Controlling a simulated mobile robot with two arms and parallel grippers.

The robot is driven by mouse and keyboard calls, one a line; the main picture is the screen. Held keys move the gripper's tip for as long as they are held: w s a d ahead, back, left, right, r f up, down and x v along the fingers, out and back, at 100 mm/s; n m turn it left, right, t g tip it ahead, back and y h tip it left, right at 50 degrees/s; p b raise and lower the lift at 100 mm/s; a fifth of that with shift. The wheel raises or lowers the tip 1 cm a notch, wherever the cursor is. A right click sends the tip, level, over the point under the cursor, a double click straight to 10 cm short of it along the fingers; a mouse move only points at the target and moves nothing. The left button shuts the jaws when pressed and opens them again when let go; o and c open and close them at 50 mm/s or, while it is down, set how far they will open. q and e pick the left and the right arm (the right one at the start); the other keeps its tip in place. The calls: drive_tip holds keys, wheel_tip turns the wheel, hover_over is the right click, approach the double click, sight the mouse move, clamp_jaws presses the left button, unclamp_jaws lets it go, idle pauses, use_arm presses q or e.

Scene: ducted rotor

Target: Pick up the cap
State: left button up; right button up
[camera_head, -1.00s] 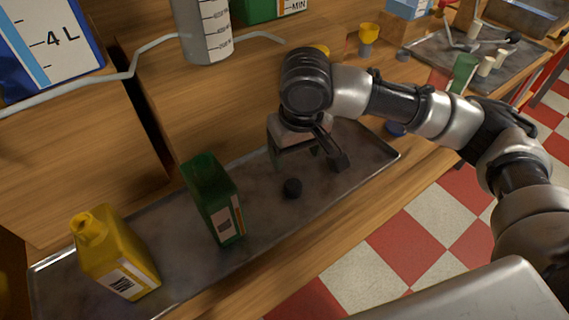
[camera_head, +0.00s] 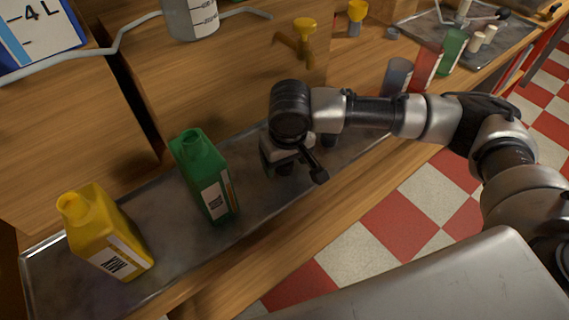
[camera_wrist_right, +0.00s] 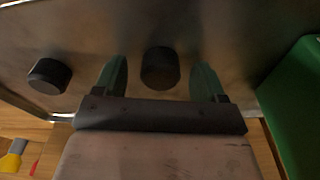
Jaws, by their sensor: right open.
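A round black cap (camera_wrist_right: 160,67) lies on the metal tray (camera_head: 165,235), between the two green fingers of my right gripper (camera_wrist_right: 160,80) in the right wrist view. The fingers are open and stand apart on either side of it, with gaps showing. In the head view my right gripper (camera_head: 284,170) is low over the tray, right of the green bottle, and mostly hides this cap. A second black cap (camera_wrist_right: 48,76) lies outside the fingers, at the left of the wrist view. My left gripper is not in view.
An uncapped green bottle (camera_head: 205,175) stands close beside the gripper, also at the wrist view's right edge (camera_wrist_right: 298,110). A yellow bottle (camera_head: 105,235) stands farther left on the tray. Wooden boxes (camera_head: 210,85) rise behind.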

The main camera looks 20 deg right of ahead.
drive_tip(key=c, duration=1)
